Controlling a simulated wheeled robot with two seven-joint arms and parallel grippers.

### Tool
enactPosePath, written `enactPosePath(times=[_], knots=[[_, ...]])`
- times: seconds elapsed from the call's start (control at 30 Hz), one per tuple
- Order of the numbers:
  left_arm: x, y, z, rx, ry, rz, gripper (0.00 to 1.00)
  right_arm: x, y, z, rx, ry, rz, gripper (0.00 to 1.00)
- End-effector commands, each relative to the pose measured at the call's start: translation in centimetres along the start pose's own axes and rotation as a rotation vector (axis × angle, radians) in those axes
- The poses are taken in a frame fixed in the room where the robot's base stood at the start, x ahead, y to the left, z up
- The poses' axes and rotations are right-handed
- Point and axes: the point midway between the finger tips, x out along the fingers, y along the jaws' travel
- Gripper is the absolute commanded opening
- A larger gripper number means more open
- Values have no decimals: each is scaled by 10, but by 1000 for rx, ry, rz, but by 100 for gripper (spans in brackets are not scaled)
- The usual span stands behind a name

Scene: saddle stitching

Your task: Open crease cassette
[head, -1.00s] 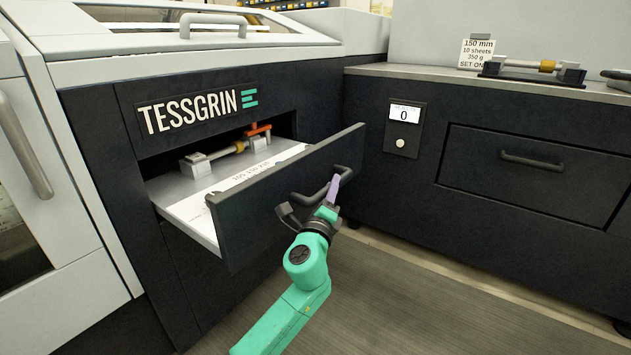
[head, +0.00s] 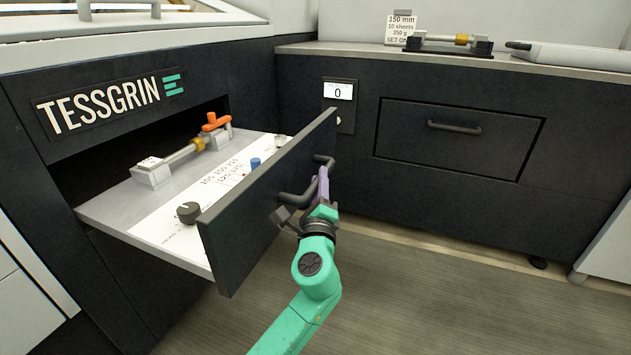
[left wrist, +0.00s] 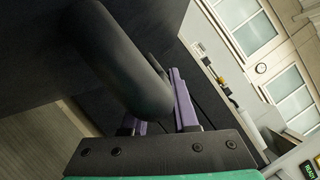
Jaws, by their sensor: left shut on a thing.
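The crease cassette is a drawer (head: 108,212) pulled well out of the dark machine front under the TESSGRIN sign. Its dark front panel (head: 262,205) has a bar handle (head: 297,196). My left gripper (head: 318,190), on a green arm, is shut on that handle. In the left wrist view the dark handle (left wrist: 118,62) lies at the purple fingers (left wrist: 160,115). On the drawer lie a roller with a yellow collar (head: 186,152), an orange lever (head: 215,122), a black knob (head: 188,212) and a blue knob (head: 255,163). My right gripper is not in view.
A counter (head: 380,55) on the right carries another roller unit (head: 450,42) and a card reading 150 mm (head: 400,27). Below it are a display showing 0 (head: 338,91) and a shut drawer (head: 455,135). The floor (head: 440,300) in front is clear.

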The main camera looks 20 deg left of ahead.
Motion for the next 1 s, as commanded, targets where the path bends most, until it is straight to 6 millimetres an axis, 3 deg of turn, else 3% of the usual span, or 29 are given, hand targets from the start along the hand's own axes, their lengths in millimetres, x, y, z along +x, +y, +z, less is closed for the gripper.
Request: enactPosePath(times=[0.1, 0.13, 0.2, 0.63, 0.77, 1.0], knots=[[-2, -1, -4, 1, 11, -4, 0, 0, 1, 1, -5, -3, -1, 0], [-2, -1, -4, 1, 11, -4, 31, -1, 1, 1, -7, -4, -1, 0], [-1, -1, -4, 1, 10, -4, 57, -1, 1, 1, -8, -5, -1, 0], [-9, 0, -2, 2, 7, -2, 57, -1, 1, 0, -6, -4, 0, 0], [-31, 0, -2, 0, 8, 0, 57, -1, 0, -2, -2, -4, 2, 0], [-92, 1, -2, 1, 10, 0, 57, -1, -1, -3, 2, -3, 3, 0]])
